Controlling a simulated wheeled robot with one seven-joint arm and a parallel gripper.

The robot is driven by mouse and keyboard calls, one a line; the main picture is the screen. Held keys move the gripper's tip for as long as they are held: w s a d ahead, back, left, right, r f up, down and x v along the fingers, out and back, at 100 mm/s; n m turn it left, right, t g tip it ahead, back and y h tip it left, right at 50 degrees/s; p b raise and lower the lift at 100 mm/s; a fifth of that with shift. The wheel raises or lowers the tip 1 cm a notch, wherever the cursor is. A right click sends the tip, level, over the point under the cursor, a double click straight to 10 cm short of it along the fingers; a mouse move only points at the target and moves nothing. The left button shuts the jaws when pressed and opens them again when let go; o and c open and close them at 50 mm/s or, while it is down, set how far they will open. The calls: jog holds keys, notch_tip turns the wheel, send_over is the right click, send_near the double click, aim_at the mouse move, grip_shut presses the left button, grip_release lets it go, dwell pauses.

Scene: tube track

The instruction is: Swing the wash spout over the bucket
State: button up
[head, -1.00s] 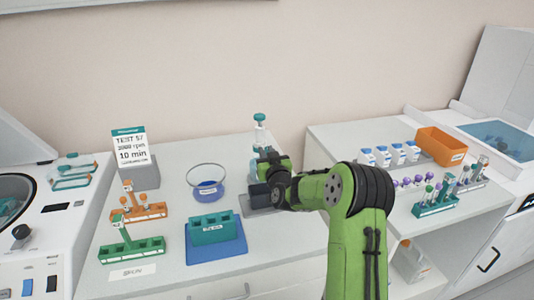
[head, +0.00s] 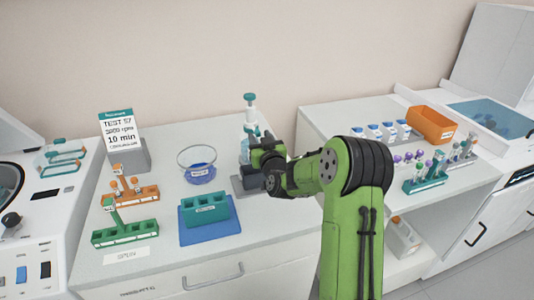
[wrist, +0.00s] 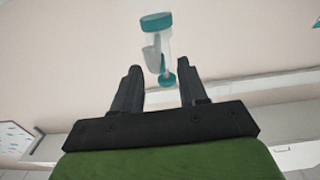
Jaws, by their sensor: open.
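A clear dispenser bottle with a teal cap (head: 250,99), apparently the one with the wash spout, stands at the back right of the left bench. My gripper (wrist: 160,76) is open and empty, with its two dark fingers apart. In the wrist view, the clear bottle body (wrist: 157,45) and a small teal knob (wrist: 168,79) show beyond and between the fingertips, with no clear contact. In the head view my wrist hides the dispenser's lower part. A clear bowl with a blue bottom (head: 198,165), possibly the bucket, stands left of the dispenser; its label is too small to read.
A teal rack on a blue mat (head: 207,217) stands in front of the bowl. Orange (head: 128,192) and green (head: 124,234) racks and a sign (head: 119,131) stand at left. A right bench holds tube racks and an orange bin (head: 432,125).

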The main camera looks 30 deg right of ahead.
jog(key=s+a+b, duration=0.2)
jog(key=s+b, duration=0.2)
jog(key=s, duration=0.8)
jog(key=shift+s+b, duration=0.2)
jog(key=shift+b, duration=0.15)
jog(key=shift+a, duration=0.1)
jog(key=s+a+r+n+g+y+p, duration=0.2)
jog(key=s+a+n+g, duration=0.15)
jog(key=a, duration=0.35)
jog(key=s+a+r+n+g+y+p, duration=0.2)
jog(key=s+a+g+p, duration=0.1)
jog(key=s+a, duration=0.3)
jog(key=s+m+g+p, duration=0.3)
jog(key=s+g, duration=0.2)
jog(key=s, duration=1.4)
jog(key=shift+r+g+h, duration=0.35)
jog(key=shift+r+h, duration=0.05)
